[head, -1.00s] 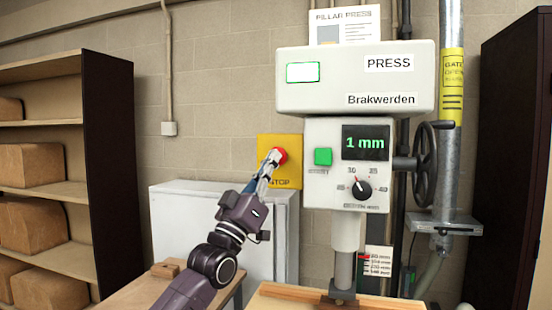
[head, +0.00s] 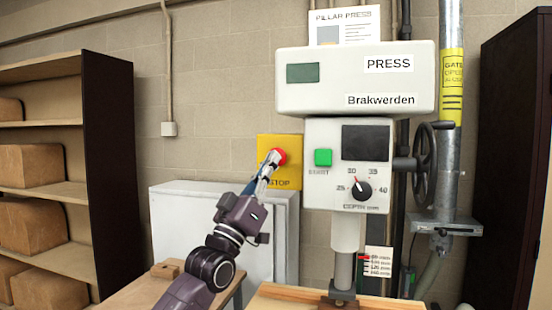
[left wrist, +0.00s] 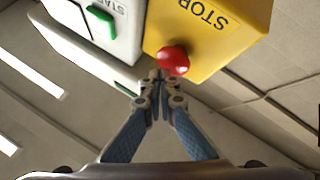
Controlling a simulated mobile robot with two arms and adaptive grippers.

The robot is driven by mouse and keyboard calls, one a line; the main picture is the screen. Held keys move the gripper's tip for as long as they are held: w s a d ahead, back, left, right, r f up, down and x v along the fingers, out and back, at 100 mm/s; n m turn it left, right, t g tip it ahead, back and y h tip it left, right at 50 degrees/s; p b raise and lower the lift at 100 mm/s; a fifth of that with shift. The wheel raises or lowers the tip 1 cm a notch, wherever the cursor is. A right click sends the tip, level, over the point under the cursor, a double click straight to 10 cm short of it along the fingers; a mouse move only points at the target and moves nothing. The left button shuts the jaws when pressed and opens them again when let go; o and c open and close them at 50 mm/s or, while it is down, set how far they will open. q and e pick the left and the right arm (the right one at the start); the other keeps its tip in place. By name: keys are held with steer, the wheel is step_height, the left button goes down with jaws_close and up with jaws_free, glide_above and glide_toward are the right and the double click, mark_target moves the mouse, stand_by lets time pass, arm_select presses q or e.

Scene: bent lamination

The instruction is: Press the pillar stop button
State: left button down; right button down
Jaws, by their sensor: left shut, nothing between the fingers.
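The red stop button (head: 281,156) sits on a yellow box (head: 290,175) marked STOP, left of the press on the wall side. My left gripper (head: 268,165) is shut and empty, its fingertips at the button in the head view. In the left wrist view the red button (left wrist: 173,60) is just beyond the closed fingertips (left wrist: 158,76); whether they touch it I cannot tell for certain. The press head (head: 345,95) has a dark indicator window (head: 303,73) and a dark depth display (head: 366,142). My right gripper is not in view.
A green start button (head: 323,157) and a depth dial (head: 361,189) are on the press front, right of the yellow box. A handwheel (head: 426,165) is further right. A white cabinet (head: 215,225) stands below, and a shelf with boxes (head: 110,170) is at left.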

arm_select(q)
steer(key=shift+s+a, duration=0.15)
steer(key=shift+s, duration=0.1)
steer(key=s, duration=0.1)
steer(key=s+a+p, duration=0.1)
steer(key=s, duration=0.2)
steer(key=shift+s+a, duration=0.3)
steer(key=shift+s, duration=0.1)
stand_by(0.5)
